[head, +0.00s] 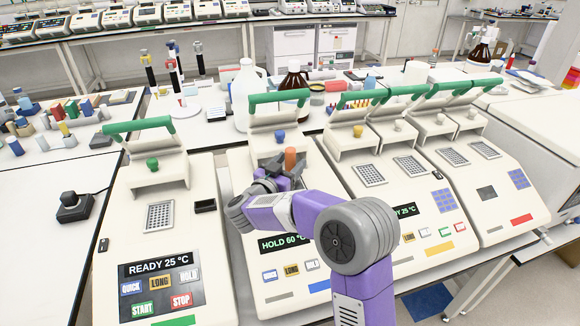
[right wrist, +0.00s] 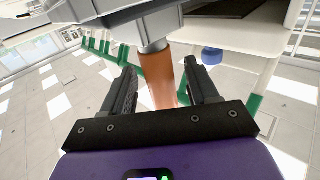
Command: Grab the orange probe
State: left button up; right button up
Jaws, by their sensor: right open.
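The orange probe (head: 290,158) stands at the second thermal cycler from the left, the one whose display reads HOLD 60 °C. In the right wrist view the orange probe (right wrist: 157,72) is a cylinder with a grey metal collar at its top end. My right gripper (head: 277,177) is at the probe, over the cycler's block area, which it mostly hides. In the right wrist view its two dark fingers (right wrist: 160,82) are open, one on each side of the probe, with gaps visible. My left gripper is not in view.
The open lid with a green handle (head: 280,97) and blue knob (head: 280,136) rises just behind the probe. The READY 25 °C cycler (head: 150,230) stands left; more cyclers (head: 400,165) stand close on the right. Bottles (head: 246,92) stand behind.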

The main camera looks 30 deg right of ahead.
jog(key=shift+w+d, duration=0.2)
jog(key=shift+d, duration=0.15)
jog(key=shift+c, duration=0.2)
jog(key=shift+r, duration=0.15)
grip_shut()
